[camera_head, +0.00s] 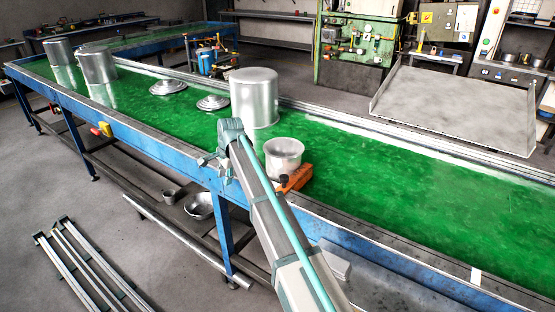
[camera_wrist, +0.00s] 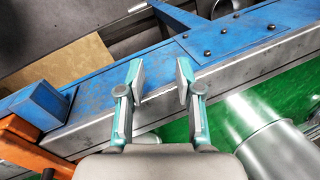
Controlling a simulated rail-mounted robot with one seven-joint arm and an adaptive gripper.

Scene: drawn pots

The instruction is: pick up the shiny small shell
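The small shell, a short shiny metal pot with an open top (camera_head: 284,155), stands upright on the green belt (camera_head: 420,190) near its front edge. My gripper (camera_head: 214,166) is to its left in the head view, apart from it, by the belt's blue front rail. In the wrist view my gripper (camera_wrist: 160,80) is open, with nothing between the fingertips and the rail (camera_wrist: 95,95) behind them. A shiny cylinder (camera_wrist: 258,132) shows at the right there; I cannot tell for sure which pot it is.
A large pot (camera_head: 254,98) stands behind the small one. An orange clamp (camera_head: 297,178) sits close by at the rail. Two lids (camera_head: 168,87) and further pots (camera_head: 97,64) stand farther left. The belt to the right is clear.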

